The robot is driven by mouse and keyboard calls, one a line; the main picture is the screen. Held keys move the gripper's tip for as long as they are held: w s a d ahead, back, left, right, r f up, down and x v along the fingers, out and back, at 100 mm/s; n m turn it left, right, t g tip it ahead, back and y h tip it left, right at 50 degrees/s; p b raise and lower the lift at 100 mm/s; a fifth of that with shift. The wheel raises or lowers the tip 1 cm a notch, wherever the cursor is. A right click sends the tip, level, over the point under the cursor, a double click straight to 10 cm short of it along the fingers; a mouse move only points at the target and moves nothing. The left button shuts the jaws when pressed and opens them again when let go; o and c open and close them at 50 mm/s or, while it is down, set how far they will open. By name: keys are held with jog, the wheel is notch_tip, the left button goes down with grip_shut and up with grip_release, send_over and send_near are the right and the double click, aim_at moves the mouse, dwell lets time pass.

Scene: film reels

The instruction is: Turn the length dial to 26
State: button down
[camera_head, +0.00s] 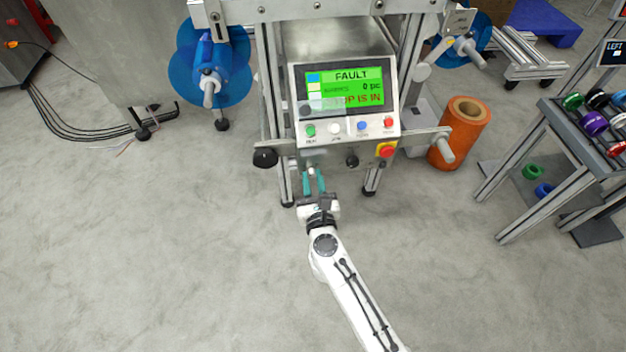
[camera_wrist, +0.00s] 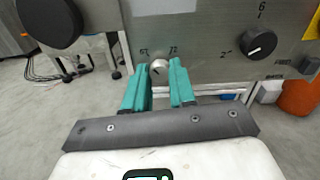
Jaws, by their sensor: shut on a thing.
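A small silver dial (camera_wrist: 160,66) sits on the front of the grey machine panel. It has two-digit labels beside it, too small to read surely, and appears to be the length dial. My gripper (camera_wrist: 158,76) has its teal fingers shut on this dial, one on each side. In the head view my gripper (camera_head: 314,182) reaches up to the panel's lower edge, and the dial (camera_head: 311,170) shows as a pale spot between the fingers. The dial's exact pointer setting cannot be told.
A black dial (camera_wrist: 258,43) with single-digit labels sits to the right. A larger black knob (camera_head: 265,158) is at the left. The screen (camera_head: 344,90) reads FAULT. A red emergency button (camera_head: 386,150) and an orange roll (camera_head: 459,132) are to the right. The front floor is clear.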

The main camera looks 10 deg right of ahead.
jog(key=shift+n, duration=0.4)
jog(key=n+p, duration=0.1)
jog(key=n, duration=0.2)
jog(key=shift+p, duration=0.3)
jog(key=n+p, duration=0.1)
jog(key=n, duration=0.3)
jog(key=shift+p, duration=0.35)
jog(key=n+p, duration=0.1)
jog(key=n, duration=0.3)
jog(key=shift+n+p, duration=0.3)
jog(key=shift+n, duration=0.1)
jog(key=shift+f+n+p, duration=0.1)
jog(key=shift+n+p, duration=0.35)
jog(key=shift+n, duration=1.25)
jog(key=c, duration=0.9)
grip_release()
